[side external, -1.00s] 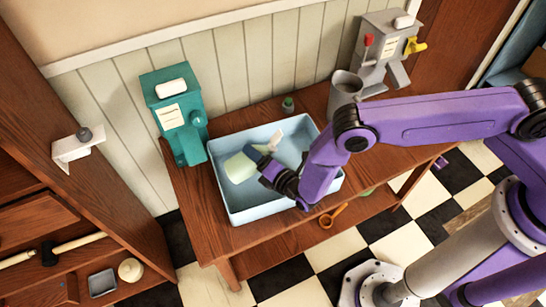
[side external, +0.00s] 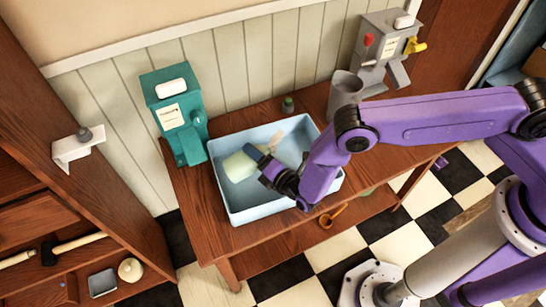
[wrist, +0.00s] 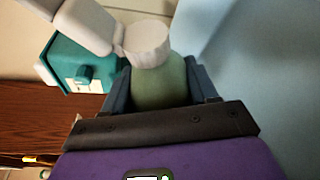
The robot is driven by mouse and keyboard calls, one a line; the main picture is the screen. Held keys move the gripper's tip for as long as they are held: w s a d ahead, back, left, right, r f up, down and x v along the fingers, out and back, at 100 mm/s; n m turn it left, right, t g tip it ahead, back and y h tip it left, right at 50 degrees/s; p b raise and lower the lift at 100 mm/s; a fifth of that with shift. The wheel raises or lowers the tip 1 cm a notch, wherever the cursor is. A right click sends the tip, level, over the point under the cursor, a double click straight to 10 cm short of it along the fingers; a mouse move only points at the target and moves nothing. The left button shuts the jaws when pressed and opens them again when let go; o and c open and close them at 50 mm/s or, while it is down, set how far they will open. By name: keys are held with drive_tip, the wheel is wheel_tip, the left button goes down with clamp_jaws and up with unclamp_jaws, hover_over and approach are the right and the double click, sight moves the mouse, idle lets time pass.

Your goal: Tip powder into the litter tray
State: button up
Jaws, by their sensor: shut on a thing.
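The litter tray is a pale blue, open rectangular tray (side external: 250,212) on the wooden table in the side view. My gripper (side external: 258,163) is over the tray's inside, shut on a pale green container (side external: 240,167) that lies tilted. The wrist view shows the green container (wrist: 160,85) between the two dark blue fingers (wrist: 163,88), with a whitish round end (wrist: 148,42). A faint cream patch (side external: 272,140) shows beside the gripper over the tray; I cannot tell whether it is powder.
A teal dispenser (side external: 172,115) stands just left of the tray. A grey cup (side external: 345,92) and a grey machine (side external: 385,50) stand to the right. A small dark green item (side external: 288,104) is behind the tray. An orange spoon (side external: 335,214) is below its front edge.

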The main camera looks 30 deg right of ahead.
drive_tip(key=shift+a+r+m+t, duration=0.2)
drive_tip(key=shift+r+m, duration=0.15)
drive_tip(key=shift+m, duration=0.2)
drive_tip(key=shift+a+r+m+t, duration=0.2)
drive_tip(key=shift+r+m, duration=0.15)
drive_tip(key=shift+m, duration=0.2)
idle(2.6)
drive_tip(key=shift+d+r+m+y, duration=0.1)
drive_tip(key=shift+r+m+y, duration=0.2)
drive_tip(key=shift+m, duration=0.2)
idle(2.0)
